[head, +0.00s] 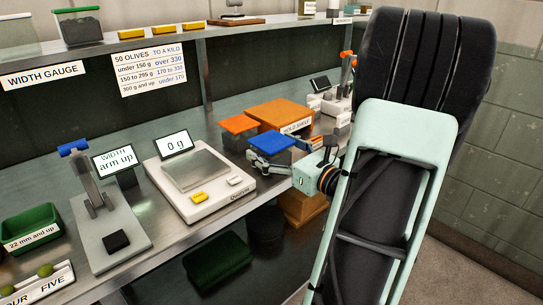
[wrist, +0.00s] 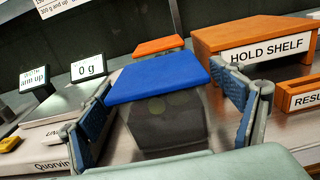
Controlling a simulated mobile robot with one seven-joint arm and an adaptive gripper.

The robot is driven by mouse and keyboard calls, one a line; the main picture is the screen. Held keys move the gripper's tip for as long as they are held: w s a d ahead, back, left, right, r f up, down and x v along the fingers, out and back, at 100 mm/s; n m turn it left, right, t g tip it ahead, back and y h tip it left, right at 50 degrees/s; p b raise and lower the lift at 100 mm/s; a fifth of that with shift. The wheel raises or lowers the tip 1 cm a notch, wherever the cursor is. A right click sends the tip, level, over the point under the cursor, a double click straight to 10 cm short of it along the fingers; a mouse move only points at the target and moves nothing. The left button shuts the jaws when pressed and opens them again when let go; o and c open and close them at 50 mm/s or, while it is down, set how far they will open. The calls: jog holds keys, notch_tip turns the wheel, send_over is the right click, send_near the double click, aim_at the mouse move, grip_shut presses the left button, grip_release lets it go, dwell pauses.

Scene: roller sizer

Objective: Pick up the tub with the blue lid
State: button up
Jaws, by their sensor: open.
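The tub with the blue lid (wrist: 155,78) stands upright on the counter in the middle of the wrist view. Its body is dark and see-through, with roundish shapes faintly visible inside. Its blue lid also shows in the head view (head: 271,141), just beyond my gripper (head: 268,163). In the wrist view my gripper (wrist: 168,108) is open, with one blue-padded finger to the left of the tub and one to the right. The right finger is close to the lid's edge; I cannot tell whether either finger touches. The tub's lower front is partly hidden by my gripper.
A tub with an orange lid (wrist: 158,45) stands behind the blue-lidded one. The wooden hold shelf (wrist: 262,36) is close on the right, with a result box (wrist: 302,95) before it. The scale (head: 200,180), reading 0 g, is on the left.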

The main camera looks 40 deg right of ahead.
jog(key=shift+w, duration=0.1)
jog(key=shift+c, duration=0.3)
jog(key=c, duration=1.4)
jog(key=shift+r, duration=0.1)
jog(key=shift+c, duration=0.2)
